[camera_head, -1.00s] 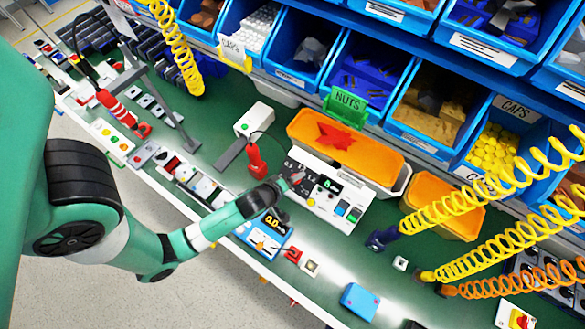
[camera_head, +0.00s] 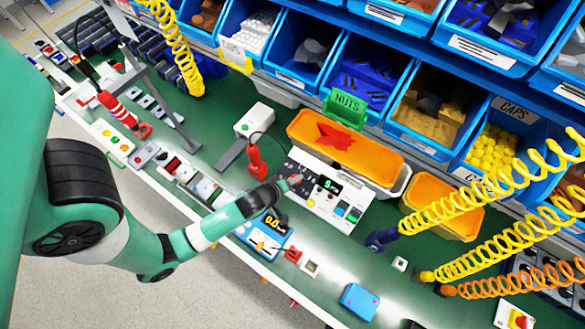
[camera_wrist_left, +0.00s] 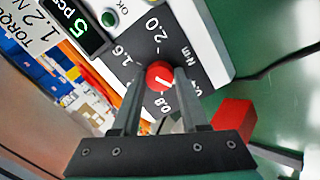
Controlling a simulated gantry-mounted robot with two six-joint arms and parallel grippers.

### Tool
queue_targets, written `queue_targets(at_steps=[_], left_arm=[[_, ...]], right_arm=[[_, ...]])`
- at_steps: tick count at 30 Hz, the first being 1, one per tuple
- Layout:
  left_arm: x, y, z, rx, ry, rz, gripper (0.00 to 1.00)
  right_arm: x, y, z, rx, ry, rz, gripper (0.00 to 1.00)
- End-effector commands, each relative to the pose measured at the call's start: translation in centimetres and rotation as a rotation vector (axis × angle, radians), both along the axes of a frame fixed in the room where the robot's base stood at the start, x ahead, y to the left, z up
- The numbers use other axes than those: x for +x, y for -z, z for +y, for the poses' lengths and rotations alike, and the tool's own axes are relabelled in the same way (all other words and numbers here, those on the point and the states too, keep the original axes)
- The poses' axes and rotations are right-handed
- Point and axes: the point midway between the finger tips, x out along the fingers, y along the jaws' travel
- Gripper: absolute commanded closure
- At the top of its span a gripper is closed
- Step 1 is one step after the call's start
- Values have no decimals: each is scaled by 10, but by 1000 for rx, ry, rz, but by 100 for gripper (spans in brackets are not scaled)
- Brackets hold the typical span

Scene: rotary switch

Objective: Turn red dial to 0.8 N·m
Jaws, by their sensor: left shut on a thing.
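The red dial (camera_wrist_left: 159,75) sits on the dark scale of the control panel. In the left wrist view it carries a white pointer line and printed values 2.0, 1.6 and 0.8 around it; another value is partly covered by a finger. The line slants across the dial; I cannot tell exactly which value it marks. My left gripper (camera_wrist_left: 164,76) is shut on the dial, one finger on each side. In the head view the gripper (camera_head: 289,184) reaches the left part of the white panel (camera_head: 322,207) and mostly hides the dial. My right gripper is in neither view.
The panel has a green digital display (camera_head: 329,184) and several buttons. An orange bin (camera_head: 365,160) stands behind it. A blue meter (camera_head: 268,240) lies below my left wrist. Yellow coiled hoses (camera_head: 480,205) hang at the right.

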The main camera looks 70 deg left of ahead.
Motion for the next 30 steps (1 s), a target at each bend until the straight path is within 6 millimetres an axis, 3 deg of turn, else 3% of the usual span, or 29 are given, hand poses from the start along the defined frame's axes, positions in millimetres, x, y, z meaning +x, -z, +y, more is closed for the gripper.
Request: queue_targets(at_steps=[30], left_arm=[[1, -4, 1, 449, 582, 370, 100]], right_arm=[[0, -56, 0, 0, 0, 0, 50]])
